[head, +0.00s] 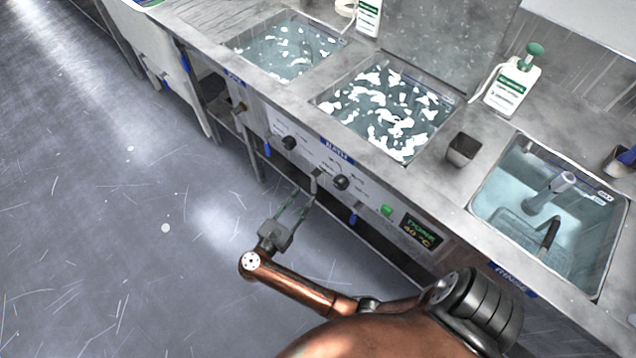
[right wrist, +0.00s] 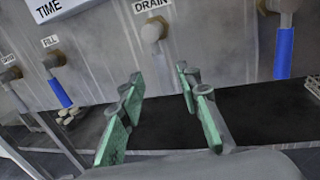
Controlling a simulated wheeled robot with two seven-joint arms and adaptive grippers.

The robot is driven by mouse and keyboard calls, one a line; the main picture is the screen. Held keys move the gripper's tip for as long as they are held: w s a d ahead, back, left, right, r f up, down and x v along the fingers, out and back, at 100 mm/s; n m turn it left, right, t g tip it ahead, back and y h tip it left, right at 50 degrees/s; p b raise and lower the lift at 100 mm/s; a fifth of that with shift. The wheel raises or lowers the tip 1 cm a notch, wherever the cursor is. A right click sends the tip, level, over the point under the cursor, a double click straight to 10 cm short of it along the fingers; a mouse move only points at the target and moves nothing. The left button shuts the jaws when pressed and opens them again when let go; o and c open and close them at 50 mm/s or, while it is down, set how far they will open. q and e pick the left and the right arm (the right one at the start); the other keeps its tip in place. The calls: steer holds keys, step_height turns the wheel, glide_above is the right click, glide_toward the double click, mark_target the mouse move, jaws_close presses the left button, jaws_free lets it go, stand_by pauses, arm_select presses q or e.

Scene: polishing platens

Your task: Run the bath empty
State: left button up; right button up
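The bath (head: 385,110), the middle basin under the BATH label, holds water with white foam patches. In the right wrist view, a valve (right wrist: 153,32) with a tan knob sits under the DRAIN label (right wrist: 150,5) on the front panel. Its lower part runs toward my fingers; I cannot tell how its handle is set. My right gripper (head: 303,198) is open, just in front of the panel below the bath. In the right wrist view its green-padded fingers (right wrist: 158,78) are apart with nothing visible between them, below the drain valve. My left gripper is out of view.
A blue-handled lever (right wrist: 283,50) hangs right of the drain valve; another (right wrist: 60,92) hangs at the left by the FILL label. Black dials (head: 341,182) and a 40 °C display (head: 421,231) are on the panel. The rinse basin (head: 480,205) is at right. The floor at left is clear.

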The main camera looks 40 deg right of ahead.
mark_target(313, 185)
steer(key=b+x, duration=0.1)
steer(key=x, duration=0.5)
steer(key=shift+d+f, duration=0.15)
steer(key=shift+w+d, duration=0.15)
steer(key=shift+d, duration=0.35)
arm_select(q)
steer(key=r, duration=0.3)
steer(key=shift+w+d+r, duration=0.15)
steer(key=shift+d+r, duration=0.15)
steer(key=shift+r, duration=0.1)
arm_select(e)
jaws_close()
